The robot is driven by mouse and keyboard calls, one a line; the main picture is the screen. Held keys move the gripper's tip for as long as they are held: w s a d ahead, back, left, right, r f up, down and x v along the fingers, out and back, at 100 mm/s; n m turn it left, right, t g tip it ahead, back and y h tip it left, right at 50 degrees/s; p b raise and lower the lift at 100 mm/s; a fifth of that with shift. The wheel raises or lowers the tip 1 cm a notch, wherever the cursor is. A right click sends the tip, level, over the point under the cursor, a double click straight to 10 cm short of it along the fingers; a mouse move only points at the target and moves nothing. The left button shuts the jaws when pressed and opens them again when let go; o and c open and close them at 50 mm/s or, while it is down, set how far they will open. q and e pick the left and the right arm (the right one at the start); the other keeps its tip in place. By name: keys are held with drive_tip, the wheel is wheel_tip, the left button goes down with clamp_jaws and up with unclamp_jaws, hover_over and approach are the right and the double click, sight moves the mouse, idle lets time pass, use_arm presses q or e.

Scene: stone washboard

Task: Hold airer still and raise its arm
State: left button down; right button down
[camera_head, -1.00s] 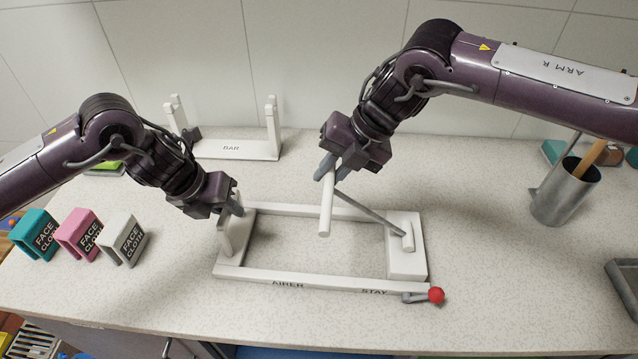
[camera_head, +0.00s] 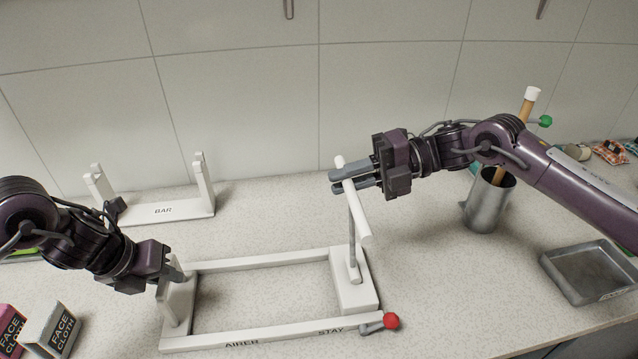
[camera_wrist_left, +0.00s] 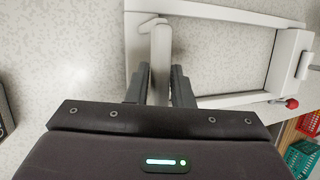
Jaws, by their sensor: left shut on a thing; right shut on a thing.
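The airer is a white rectangular frame (camera_head: 285,336) marked AIRER and STAY, lying on the counter. Its grey arm (camera_head: 352,232) stands nearly upright from the block (camera_head: 352,292) at the right end, with a white bar (camera_head: 363,225) across its top. My right gripper (camera_head: 345,181) is shut on this bar, above the airer. My left gripper (camera_head: 178,273) is shut on the post (camera_head: 176,300) at the airer's left end. The left wrist view shows the post (camera_wrist_left: 160,50) between the fingers. A red-knobbed stay lever (camera_head: 391,321) is at the front right corner.
A white BAR stand (camera_head: 165,213) is at the back left. Face cloths (camera_head: 50,330) are at the front left. A metal pot (camera_head: 488,205) with a wooden stick and a grey tray (camera_head: 590,272) stand on the right.

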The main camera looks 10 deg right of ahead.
use_arm(q)
drive_tip(key=shift+s+a+f, duration=0.1)
drive_tip(key=shift+s+f, duration=0.05)
drive_tip(key=shift+f, duration=0.05)
use_arm(e)
drive_tip(key=shift+w+d+y, duration=0.15)
drive_tip(key=shift+d+y, duration=0.35)
drive_tip(key=shift+d, duration=0.5)
drive_tip(key=c, duration=1.6)
unclamp_jaws()
drive_tip(key=shift+o, duration=0.7)
drive_tip(key=d+r, duration=0.1)
drive_tip(key=d, duration=1.1)
drive_tip(key=shift+r, duration=0.35)
